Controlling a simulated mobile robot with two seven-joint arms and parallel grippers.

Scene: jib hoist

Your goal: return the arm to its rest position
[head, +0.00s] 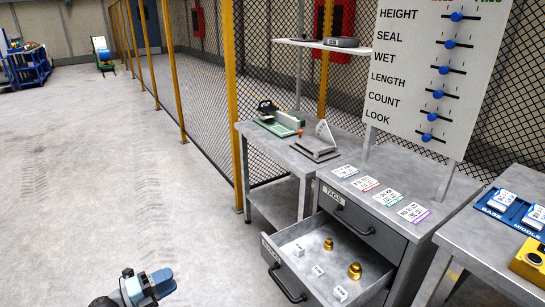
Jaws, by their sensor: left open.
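My left arm comes in at the bottom edge of the head view, left of centre. Its end, with the left gripper (160,284), shows as a small blue and grey part over bare floor. The gripper is open with nothing visible in it; its fingers are hard to make out. It is to the left of the open drawer (280,276) and apart from it. The rest of the arm is cut off by the frame. My right gripper is not in view.
The open drawer holds two brass weights (355,271) and small white tags. Its cabinet (362,226) bears label cards and a board with blue sliders (425,75). A side table (468,238) stands right. A mesh fence (200,90) runs behind.

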